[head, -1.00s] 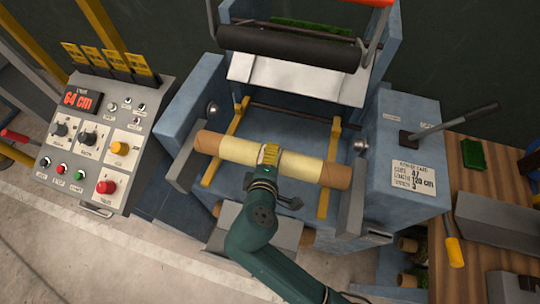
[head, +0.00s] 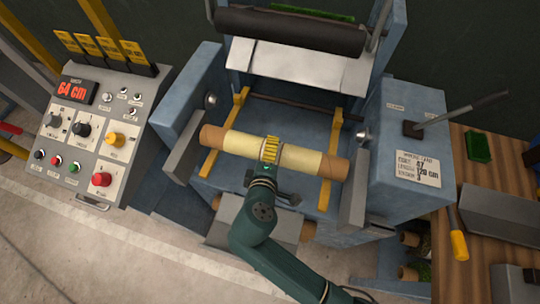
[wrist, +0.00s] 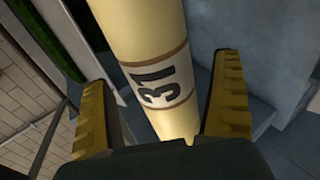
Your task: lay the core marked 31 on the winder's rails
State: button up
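The core (head: 310,160) is a pale yellow tube with brown ends. It lies across the winder's two yellow rails (head: 209,163) in the head view; whether its full weight rests on them is hard to tell. In the wrist view the core (wrist: 140,35) shows a white band marked 31. My gripper (head: 270,150) is at the core's middle. In the wrist view its yellow fingers (wrist: 165,100) stand on both sides of the core, with a visible gap at each side, so it looks open around the core. The core's underside is hidden.
Grey plates (head: 184,147) (head: 352,200) flank the core's ends. A dark roller (head: 290,30) is above. A control panel (head: 100,135) reading 64 cm stands left. The card (head: 418,168) on the right housing reads 120 cm. A lever (head: 460,110) and wooden bench (head: 480,200) are at right.

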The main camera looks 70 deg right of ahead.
jog(key=shift+f, duration=0.15)
jog(key=v, duration=1.2)
jog(key=shift+s, duration=0.1)
